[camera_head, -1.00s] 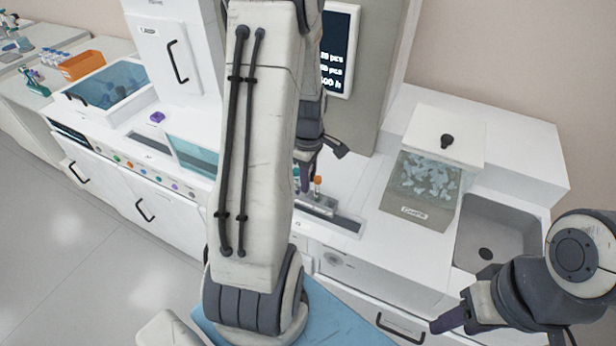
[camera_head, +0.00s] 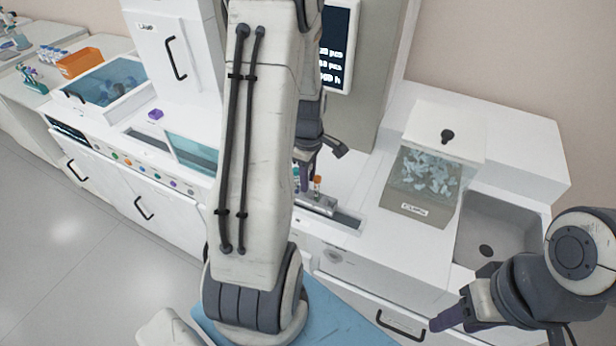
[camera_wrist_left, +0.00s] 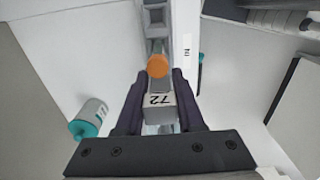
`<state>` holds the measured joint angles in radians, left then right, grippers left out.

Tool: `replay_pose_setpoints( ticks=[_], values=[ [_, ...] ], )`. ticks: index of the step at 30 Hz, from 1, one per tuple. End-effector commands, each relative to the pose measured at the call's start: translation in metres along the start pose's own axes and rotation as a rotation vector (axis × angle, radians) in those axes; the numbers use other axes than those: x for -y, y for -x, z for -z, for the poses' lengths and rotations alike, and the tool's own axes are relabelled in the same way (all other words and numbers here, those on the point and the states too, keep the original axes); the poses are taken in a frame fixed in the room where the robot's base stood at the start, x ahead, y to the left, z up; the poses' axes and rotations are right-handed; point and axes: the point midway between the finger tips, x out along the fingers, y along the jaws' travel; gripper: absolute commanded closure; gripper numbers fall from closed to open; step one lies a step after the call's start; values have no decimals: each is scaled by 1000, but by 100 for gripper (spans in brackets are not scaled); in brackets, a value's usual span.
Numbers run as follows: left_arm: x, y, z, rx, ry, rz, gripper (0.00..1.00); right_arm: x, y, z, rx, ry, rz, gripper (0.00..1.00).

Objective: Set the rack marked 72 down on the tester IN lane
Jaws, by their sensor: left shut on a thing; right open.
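The rack marked 72 (camera_wrist_left: 160,104) is between the dark fingers of my left gripper (camera_wrist_left: 155,110), which is shut on it. An orange-capped tube (camera_wrist_left: 157,66) stands in the rack. In the head view the rack (camera_head: 318,204) shows as a small grey block low at the counter, partly hidden by my left gripper (camera_head: 305,180) and arm. The grey lane (camera_wrist_left: 154,18) runs ahead of the rack, beside a white strip with a small label (camera_wrist_left: 187,50) that seems to read IN. I cannot tell whether the rack touches the lane floor. My right gripper (camera_head: 452,318) is open and empty at lower right.
A teal-capped container (camera_wrist_left: 89,118) lies left of the gripper in the wrist view; another teal cap (camera_wrist_left: 201,57) shows at right. In the head view a clear bin (camera_head: 428,180) and a sink (camera_head: 495,232) are to the right. A screen (camera_head: 339,48) stands behind.

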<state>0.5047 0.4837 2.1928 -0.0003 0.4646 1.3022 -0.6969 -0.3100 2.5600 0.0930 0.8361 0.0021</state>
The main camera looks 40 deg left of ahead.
Motion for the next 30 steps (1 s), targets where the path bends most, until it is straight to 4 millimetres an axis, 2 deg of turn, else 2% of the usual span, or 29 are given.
replay_pose_setpoints(
  ticks=[30],
  values=[
    [0,-14,0,0,0,0,100,0,-7,0,0,0,0,50]
  ],
)
